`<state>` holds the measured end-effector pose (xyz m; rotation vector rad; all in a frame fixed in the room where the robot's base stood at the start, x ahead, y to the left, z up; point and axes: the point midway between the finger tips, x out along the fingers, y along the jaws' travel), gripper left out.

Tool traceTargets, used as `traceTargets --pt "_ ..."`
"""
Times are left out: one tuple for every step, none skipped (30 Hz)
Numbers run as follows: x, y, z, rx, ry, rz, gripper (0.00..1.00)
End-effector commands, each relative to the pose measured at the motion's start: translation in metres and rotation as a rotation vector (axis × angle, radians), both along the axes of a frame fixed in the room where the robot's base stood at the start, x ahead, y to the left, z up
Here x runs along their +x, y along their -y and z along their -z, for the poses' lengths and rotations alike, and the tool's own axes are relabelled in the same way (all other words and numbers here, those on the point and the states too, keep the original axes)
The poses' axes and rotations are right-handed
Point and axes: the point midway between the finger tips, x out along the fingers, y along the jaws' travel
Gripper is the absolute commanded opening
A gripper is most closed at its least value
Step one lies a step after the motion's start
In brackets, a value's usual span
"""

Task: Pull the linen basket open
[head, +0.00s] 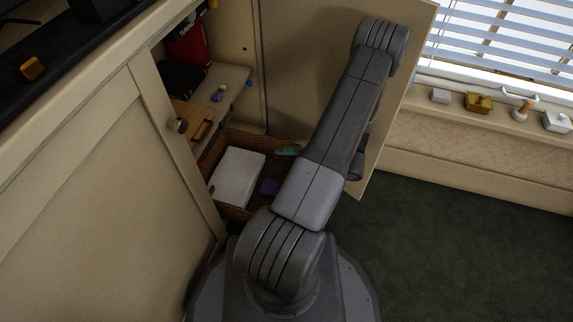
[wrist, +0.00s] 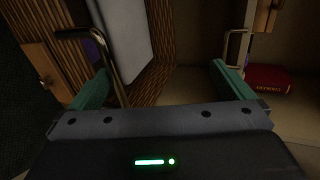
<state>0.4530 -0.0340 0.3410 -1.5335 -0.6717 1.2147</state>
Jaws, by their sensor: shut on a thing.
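The wicker linen basket (head: 222,147) sits low in the open cabinet and appears to stick out past its frame. It holds a flat white thing (head: 238,177), a purple thing (head: 269,187) and a green thing (head: 287,151). In the wrist view the basket's woven side (wrist: 154,78) and the white thing (wrist: 122,38) show close up. My gripper (wrist: 162,72) has its green fingers on either side of the view, at the basket. A brass handle (wrist: 113,65) runs against the left finger. The exact contact is hidden, and in the head view my arm covers the gripper.
The cabinet door (head: 300,50) stands open behind my arm. A shelf (head: 232,76) above the basket holds small items. The windowsill (head: 465,113) carries several small things. Green carpet (head: 450,240) at right is clear.

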Motion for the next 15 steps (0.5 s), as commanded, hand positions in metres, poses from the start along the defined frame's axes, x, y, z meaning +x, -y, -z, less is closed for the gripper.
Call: traceTargets --pt "0.003 -0.007 -0.052 0.159 0.069 -0.027 0.82" --pt "0.003 -0.007 -0.052 0.158 0.070 -0.026 0.82" --pt "0.003 -0.007 -0.052 0.158 0.071 -0.026 0.82" --pt "0.003 -0.007 -0.052 0.158 0.071 -0.026 0.82" --pt "0.004 -0.007 -0.052 0.158 0.071 -0.026 0.82" --pt "0.002 0.003 -0.012 0.004 0.003 0.012 0.82" --pt "0.002 0.003 -0.012 0.004 0.004 0.011 0.82" --pt "0.002 0.003 -0.012 0.004 0.004 0.011 0.82" --pt "0.001 0.004 -0.012 0.004 0.004 0.011 0.82" --pt "0.001 0.005 -0.012 0.004 0.004 0.011 0.82" --pt "0.000 0.007 -0.012 0.004 0.004 0.011 0.82" --pt "-0.001 0.010 -0.012 0.004 0.004 0.011 0.82" --pt "-0.001 0.012 -0.012 0.004 0.003 0.010 0.82" --pt "-0.002 0.014 -0.012 0.003 0.004 0.010 0.82" --pt "-0.003 0.016 -0.013 0.004 0.004 0.009 0.73"
